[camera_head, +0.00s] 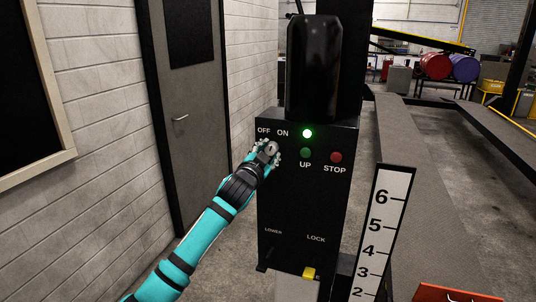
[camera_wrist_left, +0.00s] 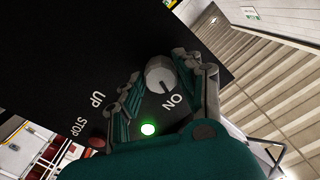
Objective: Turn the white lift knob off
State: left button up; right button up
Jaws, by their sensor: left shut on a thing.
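The white lift knob (camera_wrist_left: 160,74) sits on the black control box (camera_head: 304,205), under the OFF and ON labels. A green light (camera_head: 307,133) is lit right of ON. My right gripper is not in view.
A green UP button (camera_head: 305,153) and a red STOP button (camera_head: 336,157) are right of the knob. A yellow lock lever (camera_head: 309,273) is low on the box. A numbered height scale (camera_head: 381,235) stands at right. A grey door (camera_head: 185,110) is behind left.

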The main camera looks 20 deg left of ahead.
pick_arm(q)
jog(key=n, duration=0.2)
jog(key=shift+n, duration=0.4)
jog(key=n, duration=0.2)
jog(key=shift+d+n, duration=0.1)
jog(key=shift+n, duration=0.2)
jog(key=shift+n+p, duration=0.45)
jog(key=shift+n, duration=1.85)
jog(key=o, duration=1.1)
jog(key=shift+o, duration=0.2)
jog(key=shift+s, duration=0.15)
jog(key=s, duration=1.1)
jog(key=shift+s+a, duration=0.25)
jog(key=shift+s, duration=0.1)
